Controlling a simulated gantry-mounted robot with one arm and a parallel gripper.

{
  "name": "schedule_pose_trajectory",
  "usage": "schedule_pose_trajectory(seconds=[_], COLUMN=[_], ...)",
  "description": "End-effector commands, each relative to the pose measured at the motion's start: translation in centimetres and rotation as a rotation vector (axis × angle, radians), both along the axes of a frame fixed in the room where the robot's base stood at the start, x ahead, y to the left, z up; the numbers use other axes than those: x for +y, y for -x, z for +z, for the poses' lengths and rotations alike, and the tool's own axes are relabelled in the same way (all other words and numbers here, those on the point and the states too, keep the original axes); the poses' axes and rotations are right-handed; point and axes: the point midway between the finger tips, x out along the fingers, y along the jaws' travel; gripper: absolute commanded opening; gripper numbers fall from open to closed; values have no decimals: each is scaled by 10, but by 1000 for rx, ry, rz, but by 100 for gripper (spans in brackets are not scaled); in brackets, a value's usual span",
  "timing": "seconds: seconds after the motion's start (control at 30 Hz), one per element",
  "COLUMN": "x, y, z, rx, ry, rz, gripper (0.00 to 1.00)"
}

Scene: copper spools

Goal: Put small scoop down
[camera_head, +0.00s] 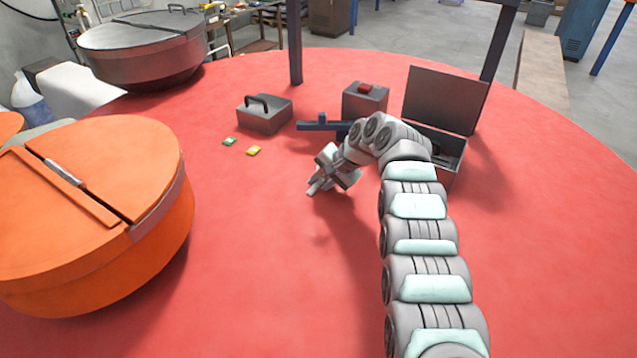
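My gripper (315,188) hangs over the red surface near the middle of the view and points down and to the left. Its fingers are small and pale here, and I cannot tell whether they are open or shut. I cannot make out a small scoop in the gripper or on the surface. A long dark blue piece (318,126) lies behind the gripper, partly hidden by my arm; I cannot tell what it is.
A grey box with a handle (262,120), a grey box with a red top (365,100) and an open-lidded metal box (445,100) stand behind. Small green (229,141) and yellow (253,151) pieces lie left. A large orange drum (110,250) stands front left. The surface before the gripper is clear.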

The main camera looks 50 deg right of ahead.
Motion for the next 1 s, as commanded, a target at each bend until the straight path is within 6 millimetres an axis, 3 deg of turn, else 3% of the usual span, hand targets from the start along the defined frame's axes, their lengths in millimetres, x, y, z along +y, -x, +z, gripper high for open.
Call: schedule_pose_trajectory(seconds=[0.2, 0.57, 0.87, 1.0], x=[0, -2, -4, -6], y=[0, 2, 18, 32], z=[0, 6, 29, 51], rx=[0, -2, -3, -3], ry=[1, 3, 5, 5], rz=[-1, -1, -3, -1], gripper=[39, 39, 39, 39])
